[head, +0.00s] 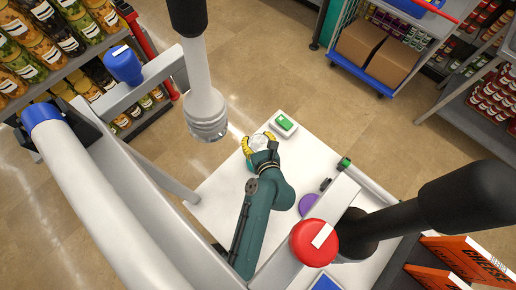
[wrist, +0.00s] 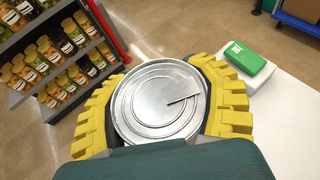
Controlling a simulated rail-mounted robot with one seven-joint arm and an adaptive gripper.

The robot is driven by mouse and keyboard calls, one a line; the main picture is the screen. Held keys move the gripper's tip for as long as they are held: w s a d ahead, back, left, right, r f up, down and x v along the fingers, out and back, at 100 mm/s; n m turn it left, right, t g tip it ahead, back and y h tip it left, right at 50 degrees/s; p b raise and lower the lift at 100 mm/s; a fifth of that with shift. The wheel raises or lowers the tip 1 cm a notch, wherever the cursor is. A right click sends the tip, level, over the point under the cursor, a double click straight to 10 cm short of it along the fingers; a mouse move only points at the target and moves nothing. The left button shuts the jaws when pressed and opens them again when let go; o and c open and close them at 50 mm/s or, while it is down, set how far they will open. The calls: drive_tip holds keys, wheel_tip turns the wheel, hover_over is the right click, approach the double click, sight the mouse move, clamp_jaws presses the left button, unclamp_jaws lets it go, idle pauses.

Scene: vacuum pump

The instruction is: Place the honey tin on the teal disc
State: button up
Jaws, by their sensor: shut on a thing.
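My gripper (head: 258,140) is shut on a round tin with a silver lid (wrist: 160,102), which I take to be the honey tin. Its yellow ribbed fingers (wrist: 163,95) press on both sides of the tin. The tin also shows in the head view (head: 260,143), near the far left edge of the white table. Its side and label are hidden, and I cannot tell if its base touches the table.
A green-and-white box (head: 284,123) lies to the right of the tin at the table's far corner. A purple disc (head: 308,204) lies right of my arm, with a green-capped item (head: 344,163) beyond it. Jar shelves (head: 60,50) stand at left, beyond bare floor.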

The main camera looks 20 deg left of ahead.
drive_tip(key=shift+w+f+b, duration=0.15)
drive_tip(key=shift+f+b, duration=0.45)
drive_tip(key=shift+f, duration=2.15)
drive_tip(key=shift+f, duration=0.1)
drive_tip(key=o, duration=1.4)
drive_tip(key=shift+f, duration=0.15)
drive_tip(key=shift+o, duration=0.2)
drive_tip(key=shift+r, duration=0.2)
drive_tip(key=p+v, duration=0.1)
drive_tip(key=v, duration=1.1)
